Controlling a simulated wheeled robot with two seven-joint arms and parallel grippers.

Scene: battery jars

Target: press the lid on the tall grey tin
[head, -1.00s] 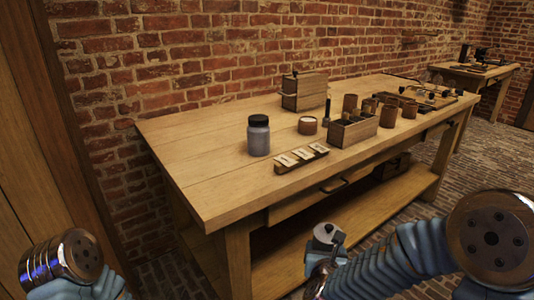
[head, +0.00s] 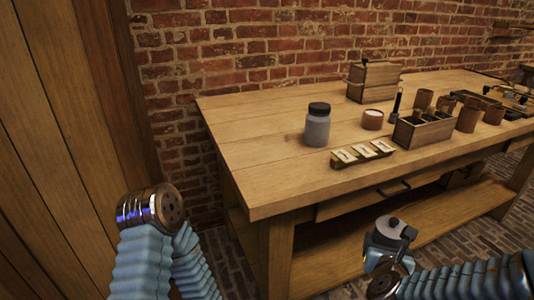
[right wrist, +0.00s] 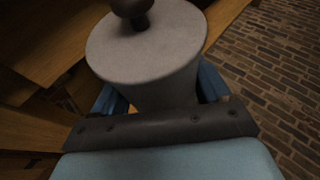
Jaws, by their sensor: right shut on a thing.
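The tall grey tin (head: 317,127) stands upright on the table near its left end. A dark lid (head: 319,108) sits on its top; I cannot tell how firmly it is seated. My right gripper (head: 386,246) is shut on a grey knobbed piece (head: 391,225), in front of and below the table's front edge, well apart from the tin. In the right wrist view the grey knobbed piece (right wrist: 147,45) has a round flat top, a dark knob and a tapering body between the fingers. My left arm shows at the left, but its gripper is not in view.
Right of the tin on the table (head: 255,155) are a small round pot (head: 372,121), a strip with white cards (head: 362,154), a divided wooden box (head: 423,132) and several brown cups. A lidded wooden box (head: 374,82) stands behind. The table's left end is clear.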

